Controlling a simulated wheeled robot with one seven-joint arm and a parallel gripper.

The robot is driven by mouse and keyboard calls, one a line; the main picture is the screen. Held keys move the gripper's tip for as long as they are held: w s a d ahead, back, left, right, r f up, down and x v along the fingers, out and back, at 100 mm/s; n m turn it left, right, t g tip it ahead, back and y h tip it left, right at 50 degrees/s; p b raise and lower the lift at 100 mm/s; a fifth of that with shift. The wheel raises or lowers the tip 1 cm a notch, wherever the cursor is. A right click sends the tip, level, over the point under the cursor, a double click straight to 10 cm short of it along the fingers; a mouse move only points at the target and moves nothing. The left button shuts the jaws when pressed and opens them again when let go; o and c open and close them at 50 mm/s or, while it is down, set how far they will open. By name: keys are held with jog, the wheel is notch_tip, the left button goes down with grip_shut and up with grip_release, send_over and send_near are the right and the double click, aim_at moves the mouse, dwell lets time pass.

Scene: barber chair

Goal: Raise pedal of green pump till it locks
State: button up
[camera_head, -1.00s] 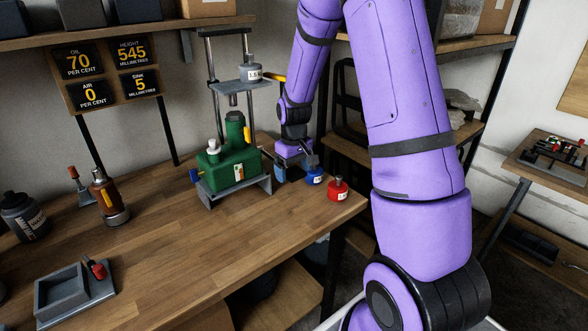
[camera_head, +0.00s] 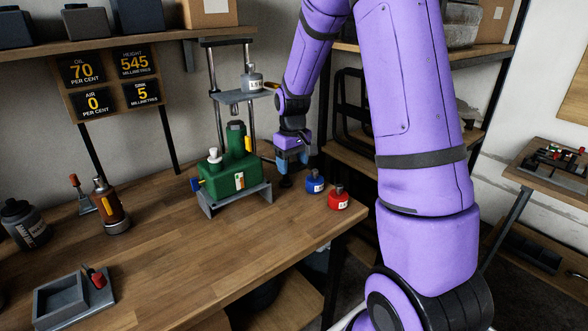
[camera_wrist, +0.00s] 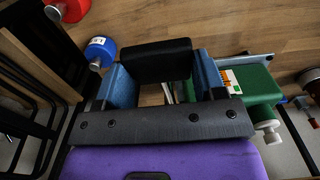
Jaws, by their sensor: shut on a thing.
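The green pump (camera_head: 228,178) stands on a grey base on the wooden bench, below a posted frame. Its pedal has a black pad (camera_wrist: 155,60) at the right of the pump. My gripper (camera_head: 290,163) points down beside the pump's right side, its blue fingers shut on the pedal. In the wrist view the black pad lies between and in front of the two blue fingers (camera_wrist: 162,85). The pump also shows there at the right (camera_wrist: 258,85). The lever between pump and pad is mostly hidden by my gripper, and I cannot tell whether it is locked.
A panel (camera_head: 110,80) reads oil 70, height 545, air 0, sink 5. An amber bottle (camera_head: 111,205) and a grey tray (camera_head: 70,300) are at left. The bench's front middle is clear.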

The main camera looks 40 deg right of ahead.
jog(key=shift+w+r, duration=0.1)
jog(key=shift+w, duration=0.15)
jog(key=o, duration=1.3)
notch_tip(320, 180, up, 11)
jog(key=shift+f, duration=0.2)
jog(key=s+a+r+t, duration=0.3)
jog(key=s+a+r, duration=0.6)
jog(key=s, duration=0.4)
jog(key=s+a+r, duration=0.1)
jog(key=s, duration=0.4)
jog(key=s+a+t, duration=0.1)
jog(key=s, duration=0.3)
jog(key=s+a+r+t, duration=0.1)
jog(key=s+a, duration=0.1)
jog(key=s, duration=0.3)
jog(key=shift+s+r, duration=0.3)
jog(key=shift+s, duration=0.05)
